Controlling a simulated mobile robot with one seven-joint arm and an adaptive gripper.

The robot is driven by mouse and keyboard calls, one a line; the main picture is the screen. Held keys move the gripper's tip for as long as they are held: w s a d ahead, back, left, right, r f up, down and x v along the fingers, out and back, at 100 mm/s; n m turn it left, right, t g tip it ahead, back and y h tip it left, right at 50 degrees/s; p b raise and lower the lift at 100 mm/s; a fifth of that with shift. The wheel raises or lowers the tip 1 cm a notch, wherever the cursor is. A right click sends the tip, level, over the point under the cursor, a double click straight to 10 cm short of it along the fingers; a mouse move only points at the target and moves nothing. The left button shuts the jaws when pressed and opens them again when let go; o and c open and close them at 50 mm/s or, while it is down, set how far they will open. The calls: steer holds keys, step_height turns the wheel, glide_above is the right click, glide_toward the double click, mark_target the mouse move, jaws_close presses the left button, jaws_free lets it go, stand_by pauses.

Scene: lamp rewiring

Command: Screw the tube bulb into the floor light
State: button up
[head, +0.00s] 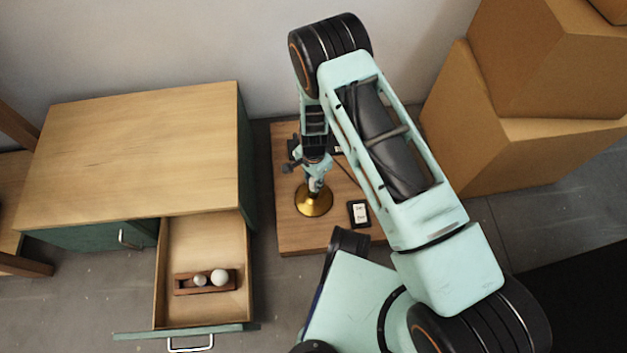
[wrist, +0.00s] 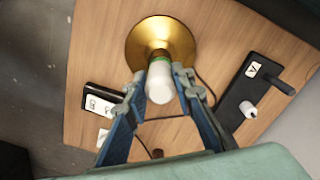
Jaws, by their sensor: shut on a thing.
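The floor light is a round brass base (head: 313,203) standing on a low wooden board; its brass dish (wrist: 146,37) fills the top middle of the wrist view. The tube bulb (wrist: 160,84) is white and rounded, with a green band near its far end. My gripper (wrist: 165,82) is shut on the tube bulb, one finger on each side. In the head view my gripper (head: 315,178) is right above the brass base. The bulb's far end lines up with the middle of the brass. The socket is hidden, so I cannot tell how deep the bulb sits.
A black labelled box (head: 358,213) lies right of the light. A black strip (wrist: 244,92) with a white plug lies on the board (wrist: 88,55). Cardboard boxes (head: 470,130) stand at right.

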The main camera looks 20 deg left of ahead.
steer(key=m, duration=0.4)
steer(key=shift+m, duration=0.3)
jaws_close()
steer(key=m, duration=0.3)
steer(key=shift+m, duration=0.3)
steer(key=m, duration=0.2)
steer(key=shift+w+m, duration=0.1)
steer(key=shift+m, duration=0.2)
steer(key=m, duration=0.5)
steer(key=shift+f, duration=0.1)
steer(key=m, duration=0.5)
steer(key=shift+m, duration=0.3)
steer(key=o, duration=1.1)
jaws_free()
